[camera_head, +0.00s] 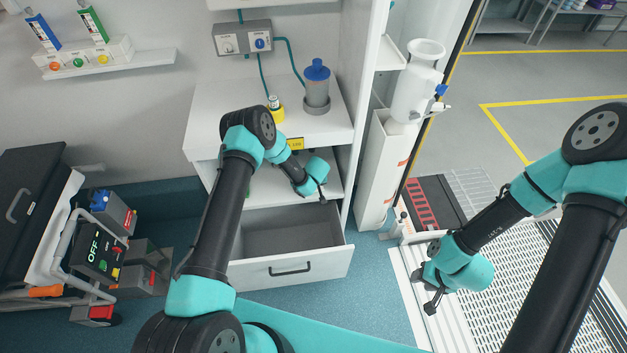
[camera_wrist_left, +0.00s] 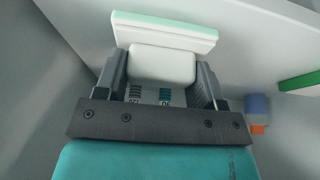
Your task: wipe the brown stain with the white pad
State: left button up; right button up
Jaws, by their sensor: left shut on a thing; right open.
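The white pad (camera_wrist_left: 165,35) shows in the left wrist view as a flat white plate with a pale mint edge and a white block-shaped grip (camera_wrist_left: 162,63). My left gripper (camera_wrist_left: 162,80) is shut on that grip, with one dark finger on each side. In the head view my left gripper (camera_head: 322,194) is at the cabinet's shelf opening, above the open drawer; the pad cannot be made out there. My right gripper (camera_head: 432,300) is open and empty, low over the ramp edge at the right. I cannot see the brown stain in either view.
An open grey drawer (camera_head: 295,270) juts out below the shelf. A blue-lidded canister (camera_head: 316,88) stands on the cabinet top (camera_head: 215,100). A cart with equipment (camera_head: 98,250) is at the left. A green object (camera_wrist_left: 300,82) lies at the right in the wrist view.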

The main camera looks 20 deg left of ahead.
pick_arm(q)
jog(key=shift+f, duration=1.05)
dwell(0.9)
jog(key=shift+w+a+r, duration=0.1)
jog(key=shift+w+a, duration=0.25)
jog(key=shift+w, duration=0.4)
jog(key=shift+w+a+r, duration=0.1)
jog(key=shift+w+a, duration=0.2)
jog(key=shift+w, duration=0.45)
jog(key=shift+w+a+f, duration=0.15)
jog(key=shift+w+a, duration=0.2)
jog(key=shift+w, duration=0.4)
jog(key=shift+w+a+f, duration=0.1)
jog(key=shift+w+a, duration=0.25)
jog(key=shift+w, duration=0.4)
